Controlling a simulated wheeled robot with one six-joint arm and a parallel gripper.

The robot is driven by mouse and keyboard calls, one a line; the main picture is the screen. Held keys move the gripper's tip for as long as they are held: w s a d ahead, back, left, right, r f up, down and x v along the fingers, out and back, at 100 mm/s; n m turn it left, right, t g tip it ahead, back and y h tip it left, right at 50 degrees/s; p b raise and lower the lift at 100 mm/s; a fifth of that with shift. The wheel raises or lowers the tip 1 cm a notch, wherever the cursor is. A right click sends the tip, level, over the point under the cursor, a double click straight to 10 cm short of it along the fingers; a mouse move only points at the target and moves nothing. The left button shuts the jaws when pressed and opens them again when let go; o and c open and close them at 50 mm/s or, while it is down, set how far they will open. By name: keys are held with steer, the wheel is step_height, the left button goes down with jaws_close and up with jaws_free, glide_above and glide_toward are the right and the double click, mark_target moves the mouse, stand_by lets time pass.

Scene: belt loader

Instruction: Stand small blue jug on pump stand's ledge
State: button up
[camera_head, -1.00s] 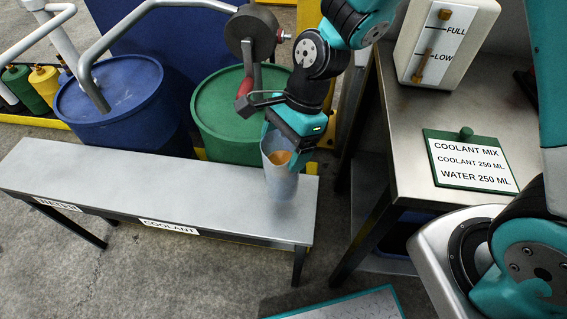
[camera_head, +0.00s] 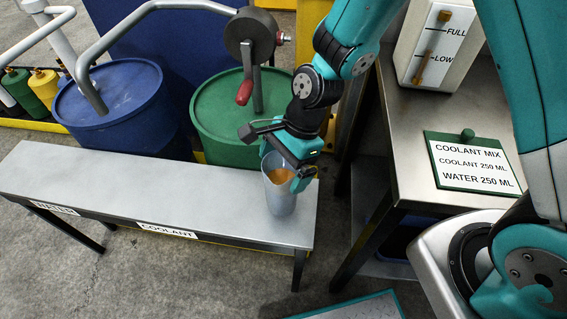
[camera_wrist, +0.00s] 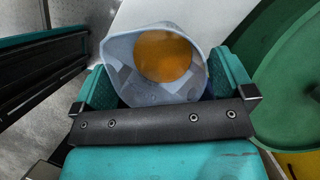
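The small blue jug (camera_head: 280,199) is pale, translucent blue and upright, with orange liquid in it. It is at the right end of the grey pump stand's ledge (camera_head: 120,190), near the COOLANT label; its base is on the ledge or just above it, I cannot tell which. My gripper (camera_head: 290,166) is shut on the jug near its rim. In the wrist view the jug (camera_wrist: 122,85) sits between both teal fingers, mouth facing the camera, and its base is hidden.
A blue drum (camera_head: 115,105) and a green drum (camera_head: 215,115) with a hand-crank pump (camera_head: 250,60) stand behind the ledge. To the right is a metal table (camera_head: 415,150) with a COOLANT MIX card (camera_head: 470,162) and a level tank (camera_head: 433,45). The ledge's left part is clear.

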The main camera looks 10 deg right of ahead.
steer(key=p+v, duration=0.2)
steer(key=v, duration=1)
steer(key=s+d+r+n+t, duration=0.1)
steer(key=s+d+r+n, duration=0.1)
steer(key=s+r+n, duration=1)
steer(key=shift+s+r+n+t, duration=0.3)
steer(key=shift+s+n, duration=0.85)
steer(key=shift+n, duration=3.15)
